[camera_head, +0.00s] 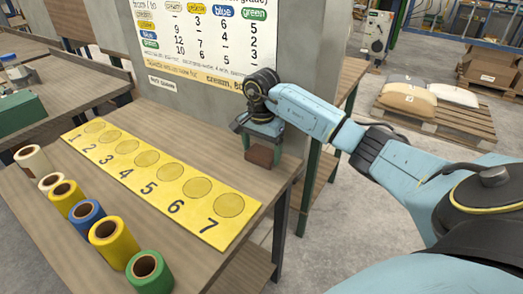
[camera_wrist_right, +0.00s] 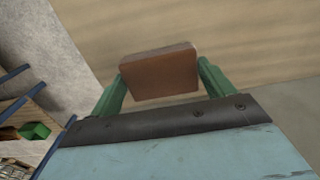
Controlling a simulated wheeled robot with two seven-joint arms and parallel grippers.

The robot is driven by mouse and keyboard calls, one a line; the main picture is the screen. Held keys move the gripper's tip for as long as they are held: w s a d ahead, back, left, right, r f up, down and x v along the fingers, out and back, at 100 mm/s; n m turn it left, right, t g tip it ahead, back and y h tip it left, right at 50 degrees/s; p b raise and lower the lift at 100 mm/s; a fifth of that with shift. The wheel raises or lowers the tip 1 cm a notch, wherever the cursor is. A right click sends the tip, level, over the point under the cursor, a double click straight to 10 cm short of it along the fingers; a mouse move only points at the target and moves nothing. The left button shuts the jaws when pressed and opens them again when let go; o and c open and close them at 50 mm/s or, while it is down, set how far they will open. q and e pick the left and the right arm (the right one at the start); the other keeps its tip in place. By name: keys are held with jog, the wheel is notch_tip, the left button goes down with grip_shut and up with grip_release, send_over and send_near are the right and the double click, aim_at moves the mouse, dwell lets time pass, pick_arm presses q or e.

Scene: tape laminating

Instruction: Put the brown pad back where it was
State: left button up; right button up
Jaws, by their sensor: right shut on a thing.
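The brown pad (camera_head: 261,155) is a small block in the jaws of my right gripper (camera_head: 262,147), near the right back edge of the table. In the right wrist view the pad (camera_wrist_right: 160,74) sits between the two green fingers of the right gripper (camera_wrist_right: 162,85), which are shut on its sides. Wooden table surface shows beyond it in that view. I cannot tell for sure whether the pad touches the table. My left gripper is not in view.
A yellow strip (camera_head: 186,200) with circles numbered 1 to 7 lies on the table (camera_head: 200,134). Several tape rolls, including a blue one (camera_head: 87,216) and a green one (camera_head: 149,272), stand along the front left. A grey panel (camera_head: 190,105) with a chart (camera_head: 215,40) rises behind.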

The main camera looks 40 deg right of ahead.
aim_at(261, 153)
jog(key=o, duration=0.9)
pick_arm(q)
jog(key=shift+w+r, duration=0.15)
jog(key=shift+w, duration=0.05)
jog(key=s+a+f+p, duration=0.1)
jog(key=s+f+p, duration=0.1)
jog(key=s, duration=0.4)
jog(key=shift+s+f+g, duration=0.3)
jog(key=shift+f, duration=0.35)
pick_arm(e)
notch_tip(261, 153, up, 12)
jog(key=shift+r, duration=0.1)
